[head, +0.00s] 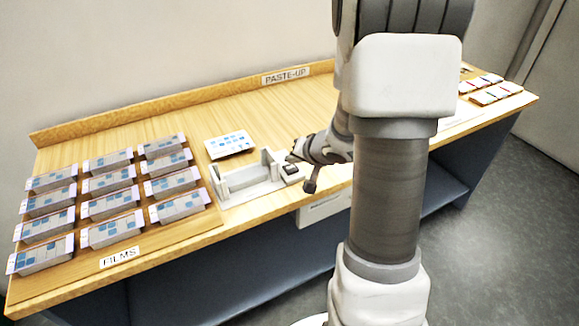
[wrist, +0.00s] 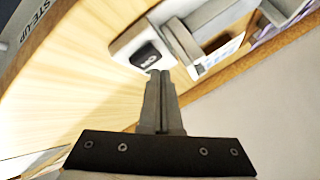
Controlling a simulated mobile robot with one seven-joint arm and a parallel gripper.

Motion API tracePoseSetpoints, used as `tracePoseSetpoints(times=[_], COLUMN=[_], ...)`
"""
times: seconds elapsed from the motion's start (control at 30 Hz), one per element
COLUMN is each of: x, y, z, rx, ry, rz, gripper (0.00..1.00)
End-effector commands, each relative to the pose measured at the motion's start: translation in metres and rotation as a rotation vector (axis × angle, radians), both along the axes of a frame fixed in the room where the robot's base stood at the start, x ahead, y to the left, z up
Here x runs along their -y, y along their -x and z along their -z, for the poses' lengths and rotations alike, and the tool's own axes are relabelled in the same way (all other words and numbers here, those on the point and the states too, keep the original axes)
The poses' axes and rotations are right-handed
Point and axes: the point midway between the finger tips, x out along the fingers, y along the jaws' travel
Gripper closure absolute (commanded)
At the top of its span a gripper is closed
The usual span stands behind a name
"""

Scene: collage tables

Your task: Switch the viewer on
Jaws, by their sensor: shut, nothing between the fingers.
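The viewer (head: 250,185) is a pale grey device with raised walls near the table's front edge in the head view. A black switch (head: 291,169) sits on its right end. In the wrist view the switch (wrist: 148,54) is a dark rounded button with small white marking, beside the viewer's grey wall (wrist: 184,42). My gripper (wrist: 160,76) is shut and empty, its fingertips close to the switch's edge; I cannot tell whether they touch. In the head view my gripper (head: 294,157) is just above and behind the switch, partly hidden by my arm.
Several film stacks (head: 122,204) stand in rows on the left above a FILMS label (head: 120,257). A blue-patterned card (head: 230,144) lies behind the viewer. A PASTE-UP label (head: 286,75) is on the back ledge. More cards (head: 491,90) lie at the far right.

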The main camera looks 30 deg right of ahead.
Motion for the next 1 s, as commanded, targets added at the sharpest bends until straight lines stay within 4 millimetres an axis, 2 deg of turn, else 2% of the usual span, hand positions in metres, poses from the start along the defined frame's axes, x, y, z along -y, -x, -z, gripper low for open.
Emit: tracePoseSetpoints(times=[1.0], x=[-0.0001], y=[0.0000], z=[0.0093], rx=[0.000], ry=[0.000], rz=[0.000], gripper=[1.00])
